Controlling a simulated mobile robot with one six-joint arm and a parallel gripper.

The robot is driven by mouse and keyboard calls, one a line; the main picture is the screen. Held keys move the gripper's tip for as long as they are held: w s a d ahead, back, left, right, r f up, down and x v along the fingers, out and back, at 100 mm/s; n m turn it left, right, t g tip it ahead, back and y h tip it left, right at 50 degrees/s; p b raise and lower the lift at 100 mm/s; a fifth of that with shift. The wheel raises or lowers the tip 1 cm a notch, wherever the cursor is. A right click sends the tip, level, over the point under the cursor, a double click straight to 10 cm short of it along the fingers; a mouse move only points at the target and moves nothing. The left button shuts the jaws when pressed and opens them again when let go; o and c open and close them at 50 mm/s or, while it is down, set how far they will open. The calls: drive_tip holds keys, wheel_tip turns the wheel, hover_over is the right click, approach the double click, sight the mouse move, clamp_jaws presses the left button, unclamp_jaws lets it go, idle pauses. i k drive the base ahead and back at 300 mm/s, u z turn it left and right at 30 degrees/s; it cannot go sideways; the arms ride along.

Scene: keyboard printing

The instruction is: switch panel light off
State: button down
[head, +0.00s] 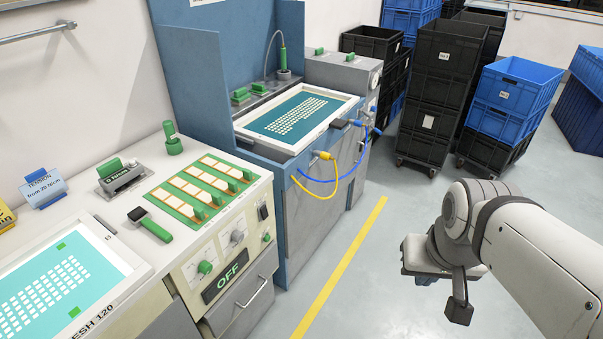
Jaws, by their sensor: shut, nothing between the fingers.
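The control panel (228,245) is the sloped, light-coloured front of the workbench at the lower left. A dark display (226,279) on it reads OFF. A dark switch (263,212) sits near its right end, with a small green button (267,238) below. A green knob (205,267) and a grey knob (238,235) sit under dial scales. I cannot tell which control is the panel light's, or whether a light is lit. My gripper (459,309) is shut and empty, pointing down over the floor, well right of the panel and touching nothing.
A blue printing station (285,185) with a framed screen (300,116) stands behind the panel. Yellow and blue hoses (334,182) hang from its side. Stacked black crates (440,75) and blue crates (515,85) stand at the back. The floor (370,275) between panel and gripper is clear.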

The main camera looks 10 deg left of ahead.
sight(264, 211)
drive_tip(key=u, duration=0.6)
drive_tip(key=i, duration=0.8)
drive_tip(key=u, duration=0.3)
drive_tip(key=k, duration=0.75)
drive_tip(key=u, duration=0.2)
drive_tip(key=i, duration=0.85)
drive_tip(key=z, duration=0.1)
